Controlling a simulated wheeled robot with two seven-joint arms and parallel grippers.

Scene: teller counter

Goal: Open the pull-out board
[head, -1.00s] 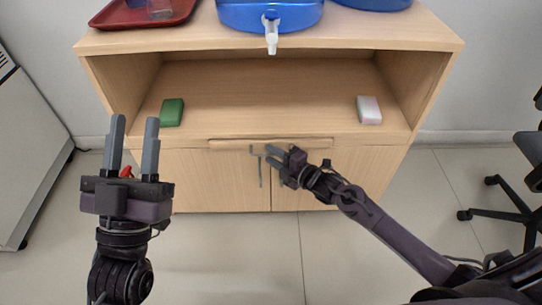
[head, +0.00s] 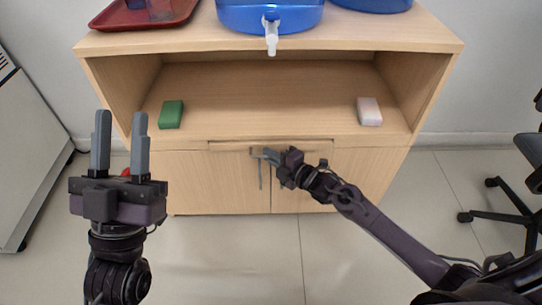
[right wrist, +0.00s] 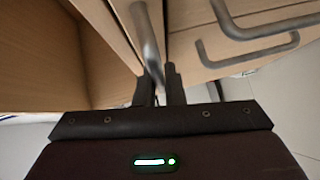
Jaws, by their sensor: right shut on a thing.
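The pull-out board (head: 226,146) shows as a thin wooden strip just under the open shelf of the light wood cabinet, flush or nearly flush with the front. My right gripper (head: 267,156) is at the middle of this strip. In the right wrist view, its fingers (right wrist: 160,82) are shut on a grey metal bar handle (right wrist: 148,35) that runs up from between them. The fingers hide part of the handle in the head view. My left gripper (head: 121,120) is open and empty, fingers pointing up, in front of the cabinet's left side.
Door handles (right wrist: 245,58) lie close beside my right gripper. A green block (head: 171,115) and a pale block (head: 369,111) sit on the shelf. A red tray (head: 150,15) and a blue container with a tap (head: 270,16) stand on top. The floor in front is clear.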

